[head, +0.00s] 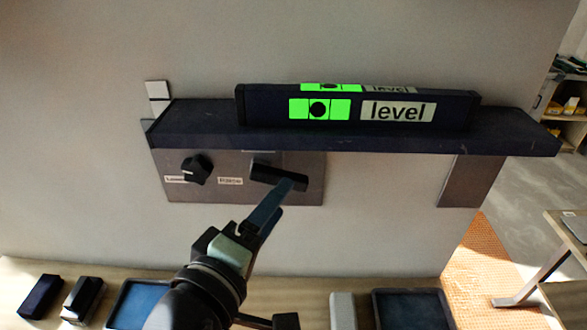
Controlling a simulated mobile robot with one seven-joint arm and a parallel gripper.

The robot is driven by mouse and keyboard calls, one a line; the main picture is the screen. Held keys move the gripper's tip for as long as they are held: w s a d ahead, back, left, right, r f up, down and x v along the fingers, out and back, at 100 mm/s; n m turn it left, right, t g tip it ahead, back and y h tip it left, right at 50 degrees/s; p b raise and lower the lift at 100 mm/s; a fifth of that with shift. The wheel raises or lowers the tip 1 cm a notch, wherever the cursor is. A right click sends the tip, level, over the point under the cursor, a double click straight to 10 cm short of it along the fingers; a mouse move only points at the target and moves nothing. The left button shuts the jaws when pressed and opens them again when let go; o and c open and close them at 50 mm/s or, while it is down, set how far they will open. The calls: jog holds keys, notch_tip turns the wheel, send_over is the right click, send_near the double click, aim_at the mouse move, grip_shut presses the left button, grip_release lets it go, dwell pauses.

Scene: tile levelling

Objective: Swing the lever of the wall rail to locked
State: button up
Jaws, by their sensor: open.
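The wall rail (190,138) is a dark shelf-like bar across the wall. A grey plate (225,192) hangs below its left part. On the plate are a black knob (196,169) and, to its right, a black lever (277,175) lying nearly level, its right end slightly lower. My gripper (291,186) reaches up from below, with its fingertips at the lever's right part. The fingers overlap in this view, so whether they touch the lever cannot be told. A dark spirit level (400,110) with a bright green window and a "level" label lies on the rail.
A bench (300,290) runs below, with small dark blocks (83,298) at left, blue-topped trays (412,308) and a white block (343,310). A second grey bracket (470,180) supports the rail's right. The wall between is clear.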

aim_at(279, 176)
jog(key=p+x, duration=0.2)
jog(key=x, duration=0.5)
jog(key=shift+a, duration=0.1)
grip_shut()
dwell(1.2)
